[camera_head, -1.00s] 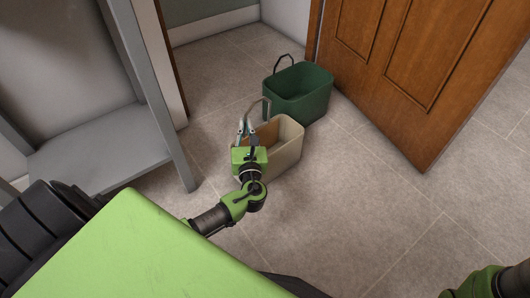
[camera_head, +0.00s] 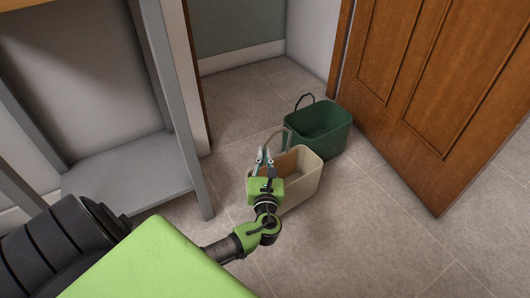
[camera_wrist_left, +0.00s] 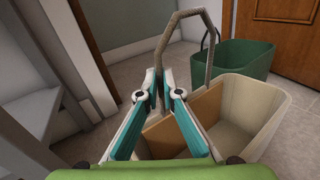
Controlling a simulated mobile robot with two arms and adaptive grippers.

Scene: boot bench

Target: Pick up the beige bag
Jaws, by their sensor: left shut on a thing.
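The beige bag (camera_head: 303,178) is an open-topped tub with a tan inside and a tall looped handle (camera_wrist_left: 207,55). It stands upright, apparently on the tiled floor, in the middle of the head view. My left gripper (camera_head: 264,158) is at its left side; in the left wrist view the fingertips (camera_wrist_left: 160,92) are closed around the near leg of the handle. The gripper body hides part of the bag's near side. The bag's inside looks empty in the left wrist view. My right gripper is not in view now.
A green bag (camera_head: 318,128) of the same shape stands just behind the beige one, close to it. A brown wooden door (camera_head: 440,90) is at the right. A grey shelf unit (camera_head: 130,170) stands at the left. The floor (camera_head: 370,225) in front right is clear.

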